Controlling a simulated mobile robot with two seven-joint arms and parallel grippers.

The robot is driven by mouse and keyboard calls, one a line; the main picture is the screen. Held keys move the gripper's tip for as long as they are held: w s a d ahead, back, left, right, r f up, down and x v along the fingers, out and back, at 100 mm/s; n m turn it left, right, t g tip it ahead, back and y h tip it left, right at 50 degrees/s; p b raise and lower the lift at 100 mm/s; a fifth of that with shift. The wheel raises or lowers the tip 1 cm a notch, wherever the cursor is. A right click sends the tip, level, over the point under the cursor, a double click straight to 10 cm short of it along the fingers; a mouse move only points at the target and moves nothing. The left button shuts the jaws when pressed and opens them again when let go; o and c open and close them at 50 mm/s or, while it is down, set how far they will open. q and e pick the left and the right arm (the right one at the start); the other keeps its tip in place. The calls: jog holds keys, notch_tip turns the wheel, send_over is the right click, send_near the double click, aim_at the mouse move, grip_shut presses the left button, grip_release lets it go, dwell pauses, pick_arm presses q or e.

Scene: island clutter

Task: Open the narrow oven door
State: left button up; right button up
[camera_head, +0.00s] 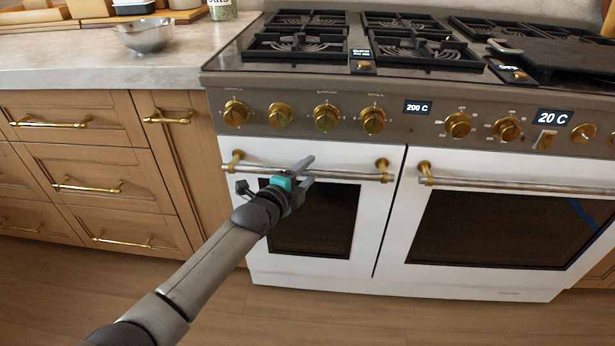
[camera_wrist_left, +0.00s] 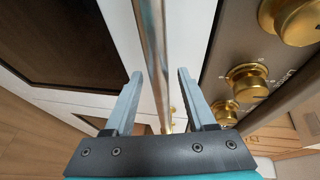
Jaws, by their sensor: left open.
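The narrow oven door (camera_head: 232,150) is the white left door of the range, with a dark window (camera_head: 335,215), and it is shut. Its metal handle bar (camera_head: 345,175) runs across the top on brass mounts. My left gripper (camera_head: 307,170) is at the middle of this bar. In the left wrist view the open fingers (camera_wrist_left: 160,95) stand on either side of the bar (camera_wrist_left: 153,50), with gaps visible. I cannot tell whether the bar lies fully between the fingertips. My right gripper is not in view.
The wide oven door (camera_head: 400,275) with its own handle (camera_head: 520,187) is to the right. Brass knobs (camera_head: 327,117) line the panel above. Wooden drawers (camera_head: 105,175) stand to the left. A metal bowl (camera_head: 146,36) is on the counter. The floor in front is clear.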

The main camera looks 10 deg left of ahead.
pick_arm(q)
jog(key=shift+w+d, duration=0.1)
jog(key=shift+w, duration=0.1)
jog(key=shift+c, duration=0.3)
grip_shut()
dwell(1.1)
